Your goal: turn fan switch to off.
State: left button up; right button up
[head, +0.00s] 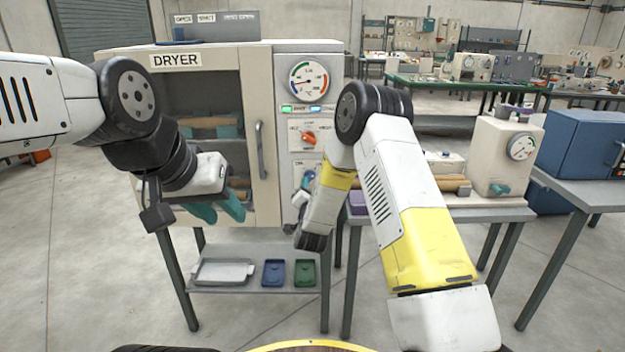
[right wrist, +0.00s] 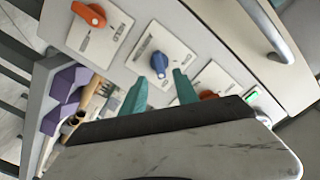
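The dryer's control panel carries an orange knob (head: 308,137) below the lamps. In the right wrist view it shows as the right-hand orange knob (right wrist: 207,95), beside a blue knob (right wrist: 158,65) and another orange knob (right wrist: 92,14). Contact is not clear. My right wrist partly hides the lower panel in the head view. My left gripper (head: 219,209) is open and empty before the dryer door.
The dryer (head: 262,85) has a door with a vertical handle (head: 260,150). A gauge (head: 308,78) sits above the knobs. A shelf (head: 250,285) below holds trays. A bench with a beige machine (head: 500,155) stands to the right.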

aim_at(311, 178)
jog(key=w, duration=0.5)
jog(key=shift+c, duration=0.3)
grip_shut()
